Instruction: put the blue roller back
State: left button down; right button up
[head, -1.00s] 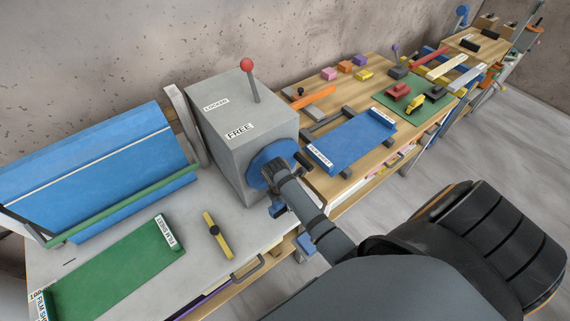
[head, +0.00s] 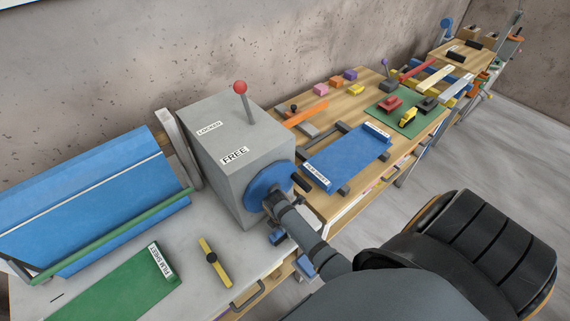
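No thing in view can be surely told as the blue roller. A blue round wheel (head: 267,184) with a dark crank handle (head: 301,183) sits on the side of a grey box (head: 220,150) marked FREE and LOCKED. The end of my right arm, with its gripper (head: 274,204), is at the wheel's lower front and overlaps it in the picture. Its fingers are too small and hidden to tell whether they are open or shut. A small blue piece (head: 277,237) shows just below it. My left gripper is not in view.
A red-knobbed lever (head: 241,88) stands on the box. A blue panel (head: 85,200) with a green bar (head: 110,240) is at left. A green sheet (head: 115,285) and yellow bar (head: 214,262) lie in front. A blue board (head: 347,158) lies on the wooden bench at right.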

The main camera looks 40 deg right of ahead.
jog(key=o, duration=0.3)
jog(key=shift+w, duration=0.2)
jog(key=shift+r, duration=0.4)
jog(key=r, duration=0.3)
jog(key=a+r+b, duration=0.1)
jog(key=r, duration=0.7)
jog(key=shift+s+a+r, duration=0.1)
jog(key=shift+a+r, duration=0.15)
jog(key=shift+a, duration=0.1)
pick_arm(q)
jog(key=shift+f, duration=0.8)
pick_arm(e)
jog(key=shift+s+f, duration=0.1)
